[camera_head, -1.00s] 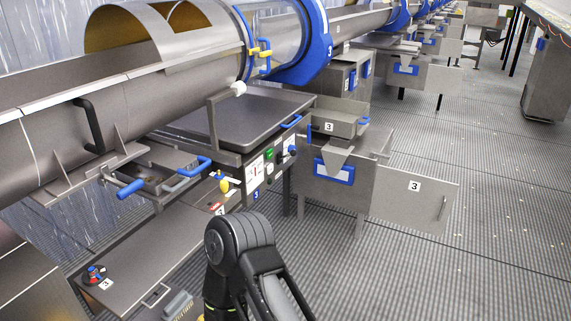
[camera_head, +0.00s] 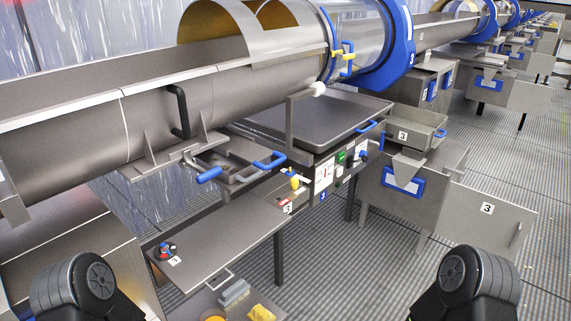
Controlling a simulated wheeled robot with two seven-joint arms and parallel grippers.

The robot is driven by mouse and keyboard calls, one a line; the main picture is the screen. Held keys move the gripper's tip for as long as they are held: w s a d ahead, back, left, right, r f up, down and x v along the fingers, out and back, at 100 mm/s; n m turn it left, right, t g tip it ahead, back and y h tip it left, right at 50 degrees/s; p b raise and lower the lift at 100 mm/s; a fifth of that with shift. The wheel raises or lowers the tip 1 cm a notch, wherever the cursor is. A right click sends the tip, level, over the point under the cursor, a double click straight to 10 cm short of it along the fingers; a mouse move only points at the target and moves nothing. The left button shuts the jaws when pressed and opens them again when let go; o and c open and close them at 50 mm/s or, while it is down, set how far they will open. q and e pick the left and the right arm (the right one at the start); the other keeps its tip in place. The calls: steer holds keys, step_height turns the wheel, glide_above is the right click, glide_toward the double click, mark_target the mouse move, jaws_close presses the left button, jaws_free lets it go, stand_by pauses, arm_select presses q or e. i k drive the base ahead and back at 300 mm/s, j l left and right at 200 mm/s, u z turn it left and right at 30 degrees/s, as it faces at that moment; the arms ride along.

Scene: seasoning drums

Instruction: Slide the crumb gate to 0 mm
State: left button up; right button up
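A slide with a blue grip (camera_head: 209,175) sits under the drum chute on the left, beside a shallow metal tray (camera_head: 235,163) with a blue bar handle (camera_head: 269,161). I cannot tell for certain which of these is the crumb gate, and no millimetre scale is readable. My two arms show only as dark rounded links at the bottom left and bottom right, well in front of the slide. Neither gripper's fingers are in view, and nothing of mine touches the blue grip.
The large drum (camera_head: 160,110) with a black handle (camera_head: 180,112) runs above. A control panel (camera_head: 340,168) and a flat tray (camera_head: 320,120) stand to the right. A low table (camera_head: 215,240) is below, with a brush (camera_head: 234,292) and yellow sponge (camera_head: 261,313) near it.

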mark_target(250, 152)
steer(key=i+l+z, duration=0.25)
steer(key=z, duration=0.2)
steer(key=i+l+z, duration=0.3)
steer(key=z, duration=0.15)
